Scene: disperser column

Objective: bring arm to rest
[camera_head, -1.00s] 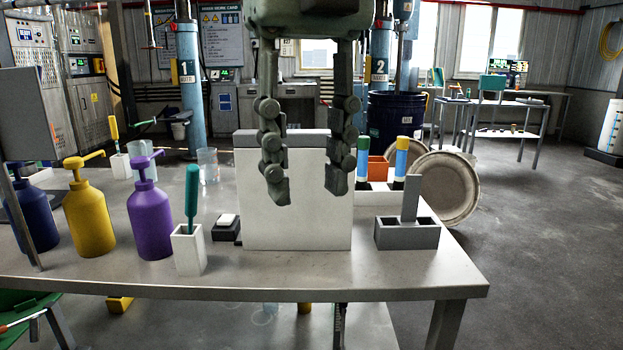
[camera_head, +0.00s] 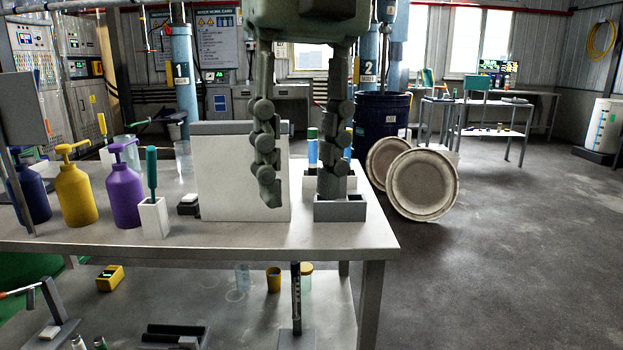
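My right gripper (camera_head: 299,193) hangs down from the top middle of the head view. Its two dark fingers are spread apart, with nothing held between them. In the picture the left finger overlaps a white upright panel (camera_head: 228,175) on the table, and the right finger overlaps a small grey two-slot holder (camera_head: 352,210). The fingers look nearer to me than the panel; whether the right finger touches the holder I cannot tell. My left gripper is not in the picture.
On the metal table (camera_head: 230,240) stand a yellow pump bottle (camera_head: 76,195), a purple one (camera_head: 125,197) and a white cup (camera_head: 154,218) with a green-handled tool. Items lie on the lower shelf. Round lids (camera_head: 422,185) lean beyond the table's right end. The floor (camera_head: 500,280) at right is clear.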

